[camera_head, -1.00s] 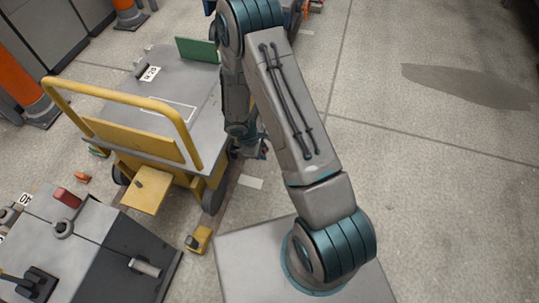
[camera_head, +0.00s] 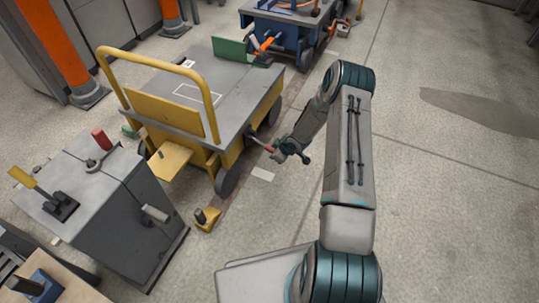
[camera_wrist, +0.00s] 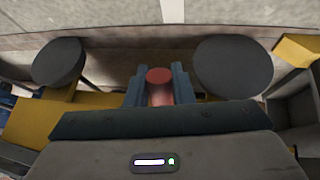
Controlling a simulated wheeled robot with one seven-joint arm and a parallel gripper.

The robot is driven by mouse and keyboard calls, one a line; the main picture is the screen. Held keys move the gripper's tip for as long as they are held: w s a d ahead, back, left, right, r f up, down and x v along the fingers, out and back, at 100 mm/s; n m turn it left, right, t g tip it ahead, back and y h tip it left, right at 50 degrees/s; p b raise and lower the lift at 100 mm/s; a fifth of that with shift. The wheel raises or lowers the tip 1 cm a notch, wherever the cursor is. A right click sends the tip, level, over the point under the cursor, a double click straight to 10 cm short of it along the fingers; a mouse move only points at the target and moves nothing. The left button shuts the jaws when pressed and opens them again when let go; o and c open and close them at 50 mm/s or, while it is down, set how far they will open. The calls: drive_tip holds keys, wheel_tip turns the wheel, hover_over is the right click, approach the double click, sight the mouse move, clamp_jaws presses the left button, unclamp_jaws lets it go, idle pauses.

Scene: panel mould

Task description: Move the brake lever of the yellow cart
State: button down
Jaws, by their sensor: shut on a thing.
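The yellow cart (camera_head: 205,92) with its grey deck and yellow push handle stands left of my arm in the head view. Its brake lever (camera_head: 259,143) sticks out from the side near a wheel, with a red end. My gripper (camera_head: 277,152) is at that red end, to the right of the cart. In the wrist view the red grip of the lever (camera_wrist: 159,86) sits between the two blue-grey fingers of my gripper (camera_wrist: 160,88), which are shut on it. Two dark cart wheels (camera_wrist: 232,66) flank it.
A grey cabinet (camera_head: 115,205) with a red-knobbed lever and a yellow-handled lever stands at the left front. A small yellow block (camera_head: 207,218) lies on the floor by the cart. A blue cart (camera_head: 285,25) stands behind. The floor at right is clear.

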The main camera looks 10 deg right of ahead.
drive_tip(key=shift+w+a+f+t+y+b, duration=0.2)
drive_tip(key=shift+a+f+t+y+b, duration=0.3)
drive_tip(key=shift+f, duration=0.3)
drive_tip(key=shift+a+y, duration=0.15)
drive_tip(key=shift+y, duration=0.15)
drive_tip(key=c, duration=1.3)
unclamp_jaws()
drive_tip(key=shift+a, duration=0.1)
drive_tip(key=shift+o, duration=0.2)
drive_tip(key=shift+d, duration=0.25)
drive_tip(key=shift+s+d+r+p, duration=0.1)
drive_tip(key=shift+d+r+p, duration=0.1)
drive_tip(key=shift+r+p, duration=0.15)
drive_tip(key=p+v, duration=0.5)
drive_tip(key=v, duration=0.8)
drive_tip(key=shift+s+a, duration=0.15)
drive_tip(key=shift+a, duration=0.05)
